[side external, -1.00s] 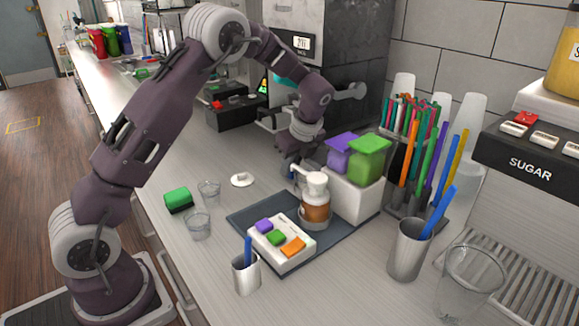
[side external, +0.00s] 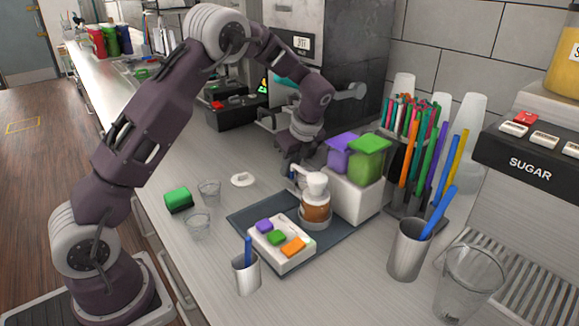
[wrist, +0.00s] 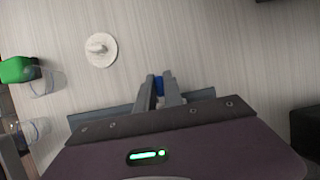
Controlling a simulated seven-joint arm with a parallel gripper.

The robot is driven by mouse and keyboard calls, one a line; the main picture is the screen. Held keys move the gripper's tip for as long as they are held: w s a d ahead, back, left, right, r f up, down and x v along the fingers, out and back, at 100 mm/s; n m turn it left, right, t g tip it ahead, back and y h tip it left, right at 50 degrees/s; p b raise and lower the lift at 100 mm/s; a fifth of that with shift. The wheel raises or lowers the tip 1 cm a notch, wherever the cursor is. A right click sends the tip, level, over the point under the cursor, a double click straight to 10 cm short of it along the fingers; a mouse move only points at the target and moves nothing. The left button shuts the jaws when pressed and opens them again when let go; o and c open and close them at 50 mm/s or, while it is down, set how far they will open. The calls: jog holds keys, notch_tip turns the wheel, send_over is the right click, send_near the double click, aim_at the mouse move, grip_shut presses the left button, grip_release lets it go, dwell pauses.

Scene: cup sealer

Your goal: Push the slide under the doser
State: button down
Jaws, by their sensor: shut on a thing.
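My gripper (side external: 291,170) is shut on a small blue piece at the back left of the dark tray (side external: 250,216). In the wrist view the fingers (wrist: 160,78) close around this blue piece (wrist: 159,84). I cannot tell for sure that it belongs to the slide. An amber jar with a white top (side external: 315,200) stands upright on a round grey base just in front of my gripper. The white dispenser block (side external: 352,194) with a purple and a green container is directly right of it; it looks like the doser. The slide itself is largely hidden.
A white button box (side external: 281,245) sits on the tray's front. A steel cup (side external: 246,273), clear glasses (side external: 198,222), a green sponge (side external: 178,199) and a white lid (side external: 242,180) stand around. Straws (side external: 410,150) are at the right.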

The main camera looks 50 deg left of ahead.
jog(key=shift+w+r, duration=0.1)
jog(key=shift+w, duration=2.2)
jog(key=c, duration=1.5)
grip_release()
jog(key=shift+w, duration=0.1)
jog(key=shift+o, duration=0.2)
jog(key=v, duration=0.7)
